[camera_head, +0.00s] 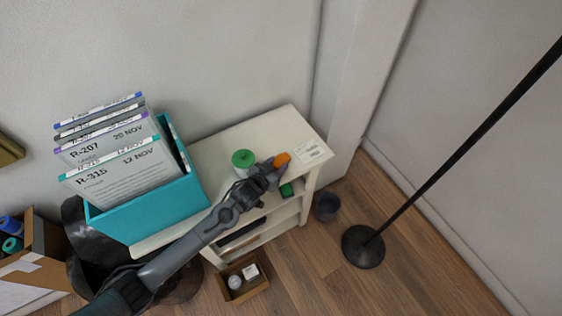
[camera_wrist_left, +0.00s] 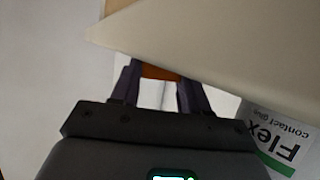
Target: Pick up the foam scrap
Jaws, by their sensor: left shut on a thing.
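The foam scrap appears to be the small orange piece (camera_head: 282,158) near the right end of the cream shelf unit's top (camera_head: 235,140). My left gripper (camera_head: 274,167) reaches it from the lower left and is shut on it. In the left wrist view, part of the orange piece (camera_wrist_left: 158,72) shows between the two dark fingers of my left gripper (camera_wrist_left: 157,85). A large pale surface (camera_wrist_left: 220,40) hides the fingertips and the rest of the piece there. I cannot tell whether the piece touches the shelf top. My right gripper is not in view.
A green-lidded container (camera_head: 243,158) stands close left of the gripper. A teal file box (camera_head: 150,212) fills the shelf's left side. A contact-glue box (camera_wrist_left: 275,140) sits near the gripper. A lamp base (camera_head: 363,246) and dark cup (camera_head: 327,206) stand on the floor to the right.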

